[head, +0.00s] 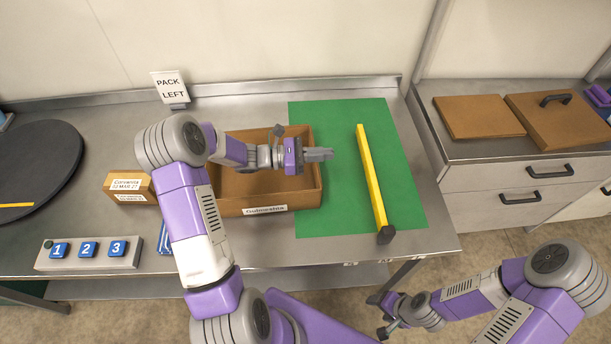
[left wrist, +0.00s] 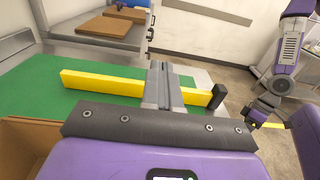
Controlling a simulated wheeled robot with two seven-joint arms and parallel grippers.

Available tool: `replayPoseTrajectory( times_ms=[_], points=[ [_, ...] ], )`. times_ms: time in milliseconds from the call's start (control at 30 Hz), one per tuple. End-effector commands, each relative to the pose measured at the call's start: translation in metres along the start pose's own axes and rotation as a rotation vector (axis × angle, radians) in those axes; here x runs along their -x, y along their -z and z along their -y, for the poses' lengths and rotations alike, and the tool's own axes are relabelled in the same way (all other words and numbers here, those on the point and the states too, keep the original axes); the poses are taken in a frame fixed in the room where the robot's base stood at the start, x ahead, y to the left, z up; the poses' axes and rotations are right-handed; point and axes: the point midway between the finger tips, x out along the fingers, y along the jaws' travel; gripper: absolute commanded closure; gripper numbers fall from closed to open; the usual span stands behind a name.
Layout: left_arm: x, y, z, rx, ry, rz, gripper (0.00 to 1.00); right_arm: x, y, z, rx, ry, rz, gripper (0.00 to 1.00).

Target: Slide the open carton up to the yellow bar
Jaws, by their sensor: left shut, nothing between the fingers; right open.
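The open brown carton (head: 302,197) sits on the steel table, its right part on the green mat (head: 402,165), with a white label on its front wall. The yellow bar (head: 372,178) lies on the mat to the right, with a green gap between them. My left gripper (head: 330,154) is shut and empty above the carton, its fingertips reaching past the right wall towards the bar. The left wrist view shows its fingers (left wrist: 164,88) in front of the bar (left wrist: 110,84) and the carton's edge (left wrist: 22,145) at lower left. My right gripper (head: 384,332) is open, low beyond the table's front edge.
A small labelled box (head: 128,187) stands left of the carton. A button panel (head: 88,253) and a dark round disc (head: 40,165) are further left. A "PACK LEFT" sign (head: 170,88) stands at the back. A side counter (head: 455,148) with brown panels is at right.

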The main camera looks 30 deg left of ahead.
Motion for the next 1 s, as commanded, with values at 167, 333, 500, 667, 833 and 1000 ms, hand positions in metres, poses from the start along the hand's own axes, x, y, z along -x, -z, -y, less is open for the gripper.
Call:
replayPoseTrajectory(
  times_ms=[167,333,500,667,833,1000],
  points=[
    [0.041,0.001,-0.001,-0.002,-0.004,-0.002,1.0,-0.003,0.0,-0.001,0.0,0.0,0.0,0.36],
    [0.058,0.022,0.001,0.005,0.001,0.001,1.0,-0.01,0.0,-0.004,0.0,0.0,0.0,0.36],
    [0.058,0.06,0.0,0.005,0.001,0.001,1.0,-0.018,0.001,-0.007,0.0,0.0,0.0,0.36],
    [0.057,0.088,0.0,0.002,0.0,0.0,1.0,-0.025,0.001,-0.009,0.0,0.0,0.0,0.36],
    [0.054,0.102,0.0,-0.001,0.002,0.001,1.0,-0.028,0.001,-0.011,0.0,0.0,0.0,0.36],
    [0.048,0.101,0.0,-0.001,0.001,-0.001,1.0,-0.029,0.001,-0.011,0.0,0.0,0.0,0.36]
  ],
)
